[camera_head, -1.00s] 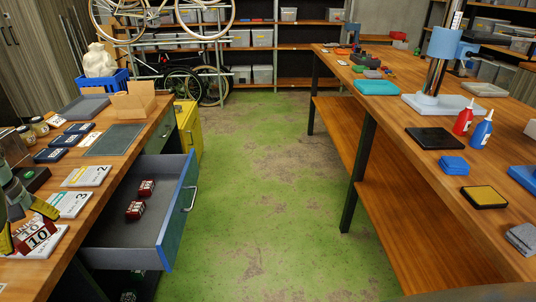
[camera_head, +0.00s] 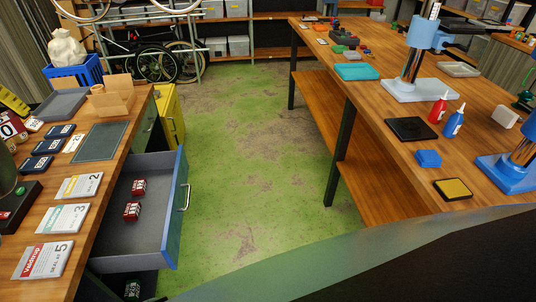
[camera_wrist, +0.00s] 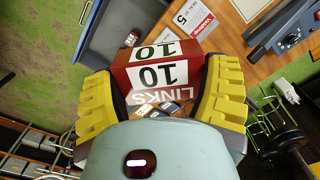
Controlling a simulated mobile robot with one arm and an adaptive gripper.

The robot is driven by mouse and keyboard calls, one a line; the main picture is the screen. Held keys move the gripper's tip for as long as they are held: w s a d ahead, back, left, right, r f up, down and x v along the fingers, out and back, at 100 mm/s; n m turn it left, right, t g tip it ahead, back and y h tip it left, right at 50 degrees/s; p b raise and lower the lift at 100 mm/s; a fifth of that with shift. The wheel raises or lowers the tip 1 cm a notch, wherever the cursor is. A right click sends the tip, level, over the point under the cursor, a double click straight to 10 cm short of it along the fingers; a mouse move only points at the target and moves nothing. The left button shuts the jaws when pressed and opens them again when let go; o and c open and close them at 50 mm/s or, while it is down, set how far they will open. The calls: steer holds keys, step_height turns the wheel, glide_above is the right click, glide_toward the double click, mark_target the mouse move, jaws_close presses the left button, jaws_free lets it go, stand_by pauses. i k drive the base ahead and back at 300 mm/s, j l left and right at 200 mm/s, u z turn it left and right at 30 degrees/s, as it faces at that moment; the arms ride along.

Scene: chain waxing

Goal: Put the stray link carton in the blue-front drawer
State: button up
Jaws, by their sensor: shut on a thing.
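The link carton (camera_wrist: 155,75) is red and white, marked "LINKS" and "10". It sits between the two yellow-padded fingers of my gripper (camera_wrist: 162,84) in the wrist view. In the head view, part of the carton (camera_head: 12,130) and a yellow finger show at the left edge, above the left bench. The blue-front drawer (camera_head: 176,215) stands pulled open from that bench, right of the carton. Two small red cartons (camera_head: 138,187) (camera_head: 132,210) lie on its grey floor. In the wrist view the open drawer (camera_wrist: 100,45) appears at the top left.
The left bench (camera_head: 92,218) carries cards, including a "5" card (camera_head: 43,260), dark blue boxes (camera_head: 48,147) and a grey tray (camera_head: 62,104). A yellow cabinet (camera_head: 172,118) stands beyond the drawer. The green floor (camera_head: 245,170) between the benches is clear.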

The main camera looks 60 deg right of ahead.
mark_target(137, 230)
steer(key=i+j+z, duration=0.2)
steer(key=i+z, duration=0.3)
steer(key=i+j+z, duration=0.5)
steer(key=l, duration=0.1)
